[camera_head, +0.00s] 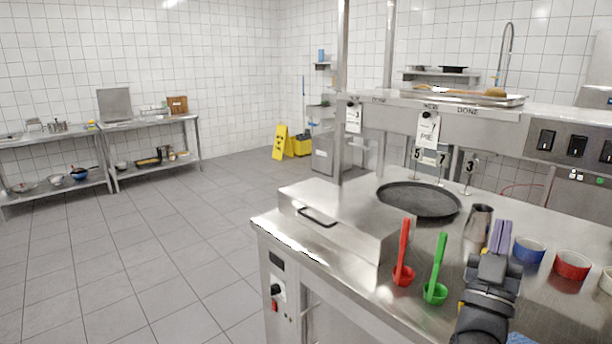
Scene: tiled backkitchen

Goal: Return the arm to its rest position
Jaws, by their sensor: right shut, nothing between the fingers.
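My right gripper (500,237) shows at the lower right in the head view, above the steel counter (350,275). Its two purple-grey fingers are together with nothing between them, and they point away toward the back of the counter. The dark wrist and forearm come up from the bottom edge. A metal pitcher (478,223) stands just left of and behind the fingertips; I cannot tell whether they touch. A blue bowl (529,249) is just to their right. My left gripper is not in view.
A red ladle (403,265) and a green ladle (437,275) stand left of my arm. A red bowl (572,264) is to the right. A round dark pan (418,199) and a lidded steel box (345,222) lie farther back. An overhead shelf (440,120) crosses behind. Open floor lies left.

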